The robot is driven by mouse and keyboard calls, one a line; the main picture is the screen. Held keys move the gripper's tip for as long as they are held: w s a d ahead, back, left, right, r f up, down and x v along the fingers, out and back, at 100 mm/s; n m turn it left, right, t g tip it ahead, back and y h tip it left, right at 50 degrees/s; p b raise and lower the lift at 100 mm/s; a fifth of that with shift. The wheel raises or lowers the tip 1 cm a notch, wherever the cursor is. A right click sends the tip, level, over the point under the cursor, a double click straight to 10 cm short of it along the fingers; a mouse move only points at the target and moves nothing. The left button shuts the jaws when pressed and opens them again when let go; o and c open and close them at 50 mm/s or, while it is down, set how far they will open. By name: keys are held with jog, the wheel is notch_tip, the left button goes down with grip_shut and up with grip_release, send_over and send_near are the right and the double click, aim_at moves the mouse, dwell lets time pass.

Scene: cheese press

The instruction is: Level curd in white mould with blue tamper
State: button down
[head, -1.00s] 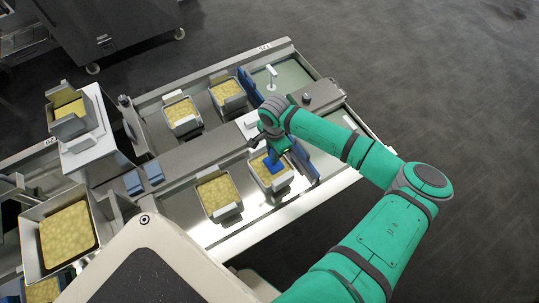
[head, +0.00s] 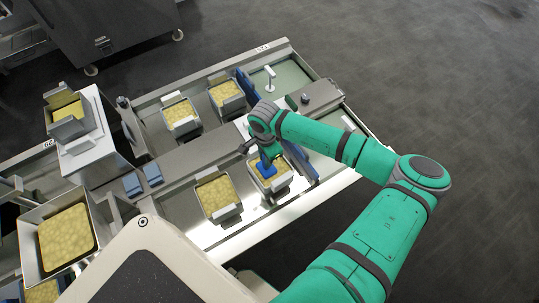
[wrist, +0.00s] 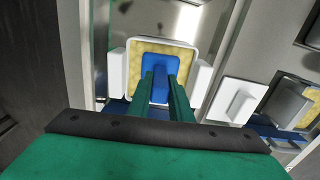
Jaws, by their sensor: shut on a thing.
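The white mould (wrist: 119,68) is full of pale yellow curd (wrist: 140,50) and has light tabs on both sides in the wrist view. In the head view its curd (head: 282,180) shows below my gripper. The blue tamper (wrist: 157,64) has its flat blue plate over the middle of the curd; it also shows in the head view (head: 265,172). My gripper (wrist: 163,78) is shut on the tamper from above, its green fingers hiding the near part. Whether the plate touches the curd I cannot tell.
Another curd-filled mould (head: 218,195) stands left of it, and two more stand in the rear channel (head: 181,113). Blue upright plates (head: 300,162) stand close on the right. A large curd tray (head: 68,237) is at lower left. A white plate with a handle (wrist: 236,101) lies beside the mould.

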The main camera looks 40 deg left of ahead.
jog(key=shift+s, duration=0.2)
jog(key=shift+w, duration=0.1)
jog(key=shift+w+d+f, duration=0.1)
jog(key=shift+w+d, duration=0.15)
jog(key=shift+w, duration=0.4)
jog(key=shift+w+d+f, duration=0.1)
jog(key=shift+w+d, duration=0.2)
jog(key=shift+w, duration=0.4)
jog(key=shift+w+d, duration=0.25)
jog(key=shift+w, duration=0.4)
notch_tip(320, 180, up, 10)
jog(key=shift+a, duration=0.15)
